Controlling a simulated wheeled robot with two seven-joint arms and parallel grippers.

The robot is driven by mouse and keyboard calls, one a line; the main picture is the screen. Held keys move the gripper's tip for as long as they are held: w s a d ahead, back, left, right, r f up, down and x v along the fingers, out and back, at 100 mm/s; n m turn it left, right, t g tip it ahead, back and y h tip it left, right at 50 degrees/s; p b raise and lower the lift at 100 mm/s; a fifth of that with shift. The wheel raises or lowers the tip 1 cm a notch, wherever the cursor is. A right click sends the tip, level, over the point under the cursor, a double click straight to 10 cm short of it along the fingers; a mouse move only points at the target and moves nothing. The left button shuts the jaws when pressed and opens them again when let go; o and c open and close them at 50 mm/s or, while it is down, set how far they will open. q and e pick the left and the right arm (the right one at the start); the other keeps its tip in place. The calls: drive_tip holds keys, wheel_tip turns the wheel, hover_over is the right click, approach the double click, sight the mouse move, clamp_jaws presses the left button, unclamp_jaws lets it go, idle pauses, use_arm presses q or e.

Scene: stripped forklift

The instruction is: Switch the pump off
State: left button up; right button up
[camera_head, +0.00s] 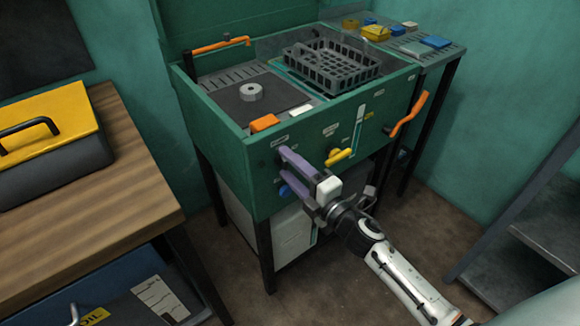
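The green wash station (240,140) stands ahead, with its controls on the front panel. My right gripper (284,163) reaches in from the lower right, its purple fingers pointing at the panel's left part. The fingers stand apart, and I see nothing clearly held between them. Their tips are at or very near the panel, below a small white label (280,141). I cannot make out a pump switch; the fingers hide part of the panel. A blue knob (285,191) shows just below the lower finger. A yellow handle (339,157) is right of the fingers. My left gripper is out of view.
An orange lever (409,115) sticks out at the station's right. A black basket (330,65) and an orange block (264,123) are on top. A wooden bench (95,205) with a yellow-lidded toolbox (50,125) stands left. Grey shelving (530,240) is at right.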

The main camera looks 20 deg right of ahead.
drive_tip(key=v, duration=1)
drive_tip(key=shift+s+b, duration=0.15)
drive_tip(key=shift+b, duration=0.2)
drive_tip(key=s+a+f+m+g+h, duration=0.1)
drive_tip(key=s+a+f+m+g, duration=0.2)
drive_tip(key=s+f+m, duration=0.6)
drive_tip(key=s+a+f+m+g+h, duration=0.1)
drive_tip(key=s+a+f+m+g, duration=0.2)
drive_tip(key=s+f+m, duration=0.6)
wheel_tip(320, 180, down, 2)
drive_tip(key=m+g, duration=0.1)
drive_tip(key=g, duration=0.1)
drive_tip(key=shift+s+g+h, duration=0.2)
drive_tip(key=shift+g+h, duration=0.1)
